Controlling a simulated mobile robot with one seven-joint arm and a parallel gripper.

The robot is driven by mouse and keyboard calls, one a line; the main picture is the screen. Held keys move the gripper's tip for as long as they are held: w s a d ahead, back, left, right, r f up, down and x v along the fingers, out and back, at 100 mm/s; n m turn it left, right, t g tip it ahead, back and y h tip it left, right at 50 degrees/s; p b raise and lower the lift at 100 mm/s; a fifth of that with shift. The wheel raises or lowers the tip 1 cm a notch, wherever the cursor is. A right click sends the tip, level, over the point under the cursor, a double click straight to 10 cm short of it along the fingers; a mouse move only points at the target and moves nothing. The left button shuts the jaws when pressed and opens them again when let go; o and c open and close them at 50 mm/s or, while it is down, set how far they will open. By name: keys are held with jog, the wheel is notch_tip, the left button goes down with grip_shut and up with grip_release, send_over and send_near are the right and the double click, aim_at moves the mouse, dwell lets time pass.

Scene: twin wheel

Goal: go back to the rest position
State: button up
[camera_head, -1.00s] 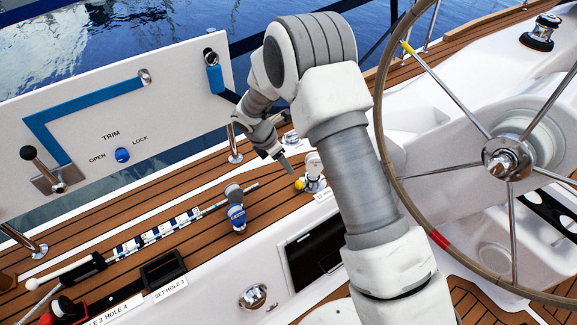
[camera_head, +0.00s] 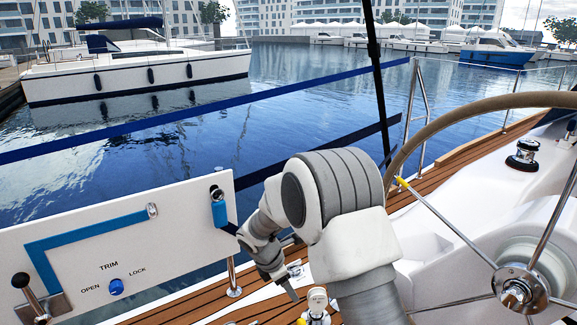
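My arm, white and grey, rises from the bottom of the view and bends at a large elbow, with its forearm hanging down to the left. My gripper (camera_head: 289,292) points down at the end of it, above the teak side deck. It is small and dark, seen from the side. The gap between its fingers does not show, so I cannot tell whether it is open or shut. No held object can be made out.
A white TRIM panel (camera_head: 150,245) with a blue slot and blue knob (camera_head: 116,286) stands left of my gripper. A white-topped fitting (camera_head: 317,300) is close by on its right. The steering wheel (camera_head: 425,135) stands right of my arm. Water and moored boats lie beyond the rail.

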jog(key=s+d+r+m+y, duration=0.1)
jog(key=s+d+r+m, duration=0.4)
jog(key=r, duration=0.5)
jog(key=s+d+r+m, duration=0.5)
jog(key=s+r+m, duration=0.1)
jog(key=r, duration=0.4)
jog(key=s+d+r+m+t+y, duration=0.1)
jog(key=s+d+r+m+t, duration=0.15)
jog(key=s+m, duration=0.5)
jog(key=s+d+r+m+t+y, duration=0.1)
jog(key=s+d+r+m+y, duration=0.2)
jog(key=s, duration=0.8)
notch_tip(320, 180, up, 16)
jog(key=a+m+h+p, duration=0.1)
jog(key=p, duration=1.4)
jog(key=shift+f, duration=0.2)
jog(key=shift+g, duration=0.25)
